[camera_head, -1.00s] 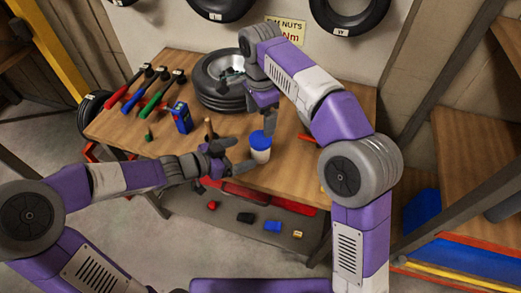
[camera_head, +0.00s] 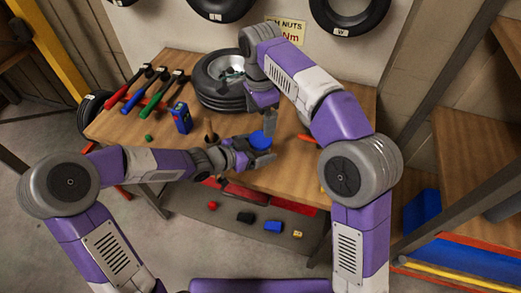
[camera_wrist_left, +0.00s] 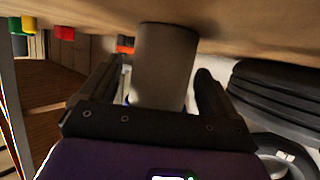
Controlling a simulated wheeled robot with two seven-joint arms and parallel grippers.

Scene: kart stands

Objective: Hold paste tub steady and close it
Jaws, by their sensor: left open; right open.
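The paste tub's blue lid (camera_head: 258,139) shows near the table's front edge. The left gripper hides most of its pale body in the head view. In the left wrist view the tub body (camera_wrist_left: 165,62) stands between the two fingers. My left gripper (camera_head: 262,152) is open around the tub, with a gap visible beside the body; contact cannot be told. My right gripper (camera_head: 270,122) is open, pointing down just above and behind the lid. Whether it touches the lid, and how the lid sits, cannot be told.
A tyre (camera_head: 218,82) lies at the table's back. Tools with red, blue and green handles (camera_head: 155,98) lie at the left. A blue box (camera_head: 181,117) and a dark pointed object (camera_head: 210,132) stand left of the tub.

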